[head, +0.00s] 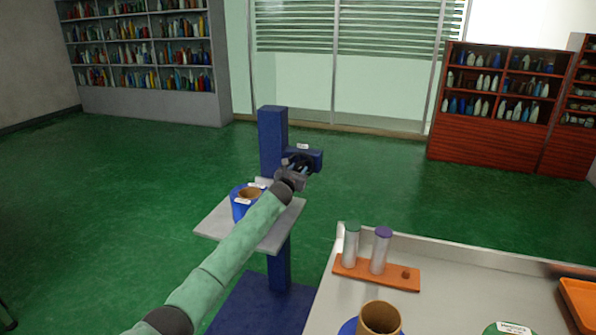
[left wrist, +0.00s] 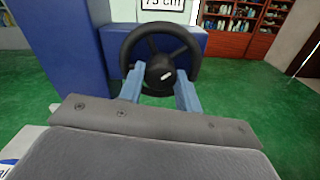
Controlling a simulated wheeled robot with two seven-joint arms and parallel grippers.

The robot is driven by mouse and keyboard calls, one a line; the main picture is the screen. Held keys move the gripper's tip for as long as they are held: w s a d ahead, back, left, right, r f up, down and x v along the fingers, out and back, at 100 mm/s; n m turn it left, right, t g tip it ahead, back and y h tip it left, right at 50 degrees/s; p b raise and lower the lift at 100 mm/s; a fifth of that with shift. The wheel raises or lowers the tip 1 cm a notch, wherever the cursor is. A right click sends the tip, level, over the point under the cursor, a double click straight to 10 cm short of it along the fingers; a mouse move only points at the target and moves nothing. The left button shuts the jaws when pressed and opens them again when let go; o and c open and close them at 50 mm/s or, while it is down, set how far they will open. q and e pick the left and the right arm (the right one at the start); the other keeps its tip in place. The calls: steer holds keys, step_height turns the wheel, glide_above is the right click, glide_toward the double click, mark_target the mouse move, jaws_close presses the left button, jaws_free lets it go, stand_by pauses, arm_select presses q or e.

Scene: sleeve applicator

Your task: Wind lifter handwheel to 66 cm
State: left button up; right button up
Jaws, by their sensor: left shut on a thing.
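The blue lifter (head: 272,140) stands on the green floor with a grey platform (head: 277,236) on its column. Its black handwheel (head: 304,161) sits on a blue housing, and fills the upper middle of the left wrist view (left wrist: 190,62). A label above the wheel (left wrist: 163,4) is cut by the frame edge and seems to read 75 cm, though the first digits are hard to be sure of. My left gripper (left wrist: 158,92) is shut on the handwheel, its two blue-grey fingers at the lower part of the wheel, either side of the hub. My right gripper is not in view.
A blue container with a brown tube (head: 240,208) stands on the platform. A grey table (head: 470,275) at the lower right holds a wooden rack (head: 378,273) with two capped tubes, another brown tube (head: 379,318) and an orange tray (head: 580,300). Shelves stand at the back.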

arm_select(q)
steer(key=n, duration=0.4)
steer(key=shift+p, duration=0.35)
steer(key=shift+n, duration=0.9)
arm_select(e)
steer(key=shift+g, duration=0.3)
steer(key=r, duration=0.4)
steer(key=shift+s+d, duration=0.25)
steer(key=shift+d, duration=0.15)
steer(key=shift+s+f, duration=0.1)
arm_select(q)
steer(key=o, duration=1)
steer(key=shift+c, duration=0.2)
steer(key=shift+s, duration=0.15)
